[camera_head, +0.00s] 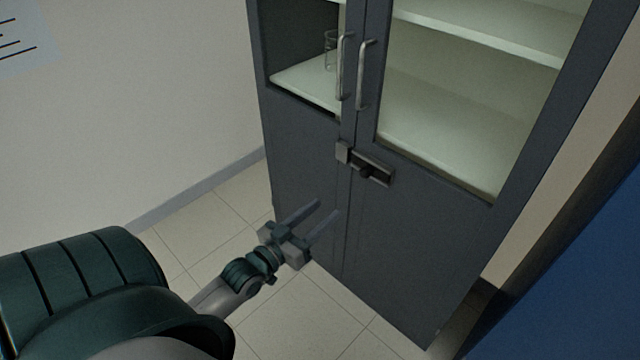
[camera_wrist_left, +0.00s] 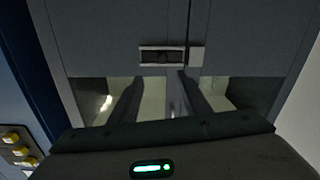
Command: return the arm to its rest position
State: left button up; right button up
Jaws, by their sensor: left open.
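My left gripper (camera_head: 318,222) is in front of the lower part of a dark grey cabinet (camera_head: 400,245). Its two fingers are spread apart with nothing between them. In the left wrist view the fingers (camera_wrist_left: 158,95) also stand apart and empty. A latch (camera_head: 366,165) sits on the cabinet front below the two door handles, above my gripper in the head view. The latch also shows in the left wrist view (camera_wrist_left: 165,55). I cannot tell the exact gap between gripper and cabinet. My right gripper is out of view.
A glass beaker (camera_head: 330,50) stands on a shelf behind the left cabinet door. Two metal handles (camera_head: 352,75) stick out from the doors. A blue surface (camera_head: 575,270) is at the right. Tiled floor (camera_head: 215,240) is open left of the cabinet. Yellow buttons (camera_wrist_left: 14,145) show in the wrist view.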

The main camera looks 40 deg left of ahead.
pick_arm(q)
jog(key=shift+f, duration=0.1)
dwell(0.3)
jog(key=s+d+f+g, duration=0.2)
jog(key=f, duration=0.7)
jog(key=s+d+f+g, duration=0.2)
jog(key=f, duration=0.7)
jog(key=s+d+f+g, duration=0.2)
jog(key=d+f, duration=0.1)
jog(key=f, duration=0.7)
jog(key=s+d+f+m+g, duration=0.1)
jog(key=s+d+f+g, duration=0.2)
jog(key=s+d+f, duration=0.3)
jog(key=s+d+f+m+g, duration=0.2)
jog(key=s+d+f, duration=0.4)
jog(key=s+f, duration=0.4)
notch_tip(320, 180, down, 4)
jog(key=shift+s+r+m+g, duration=0.25)
jog(key=shift+s+m+g, duration=0.1)
jog(key=shift+g, duration=0.35)
jog(key=shift+c, duration=0.4)
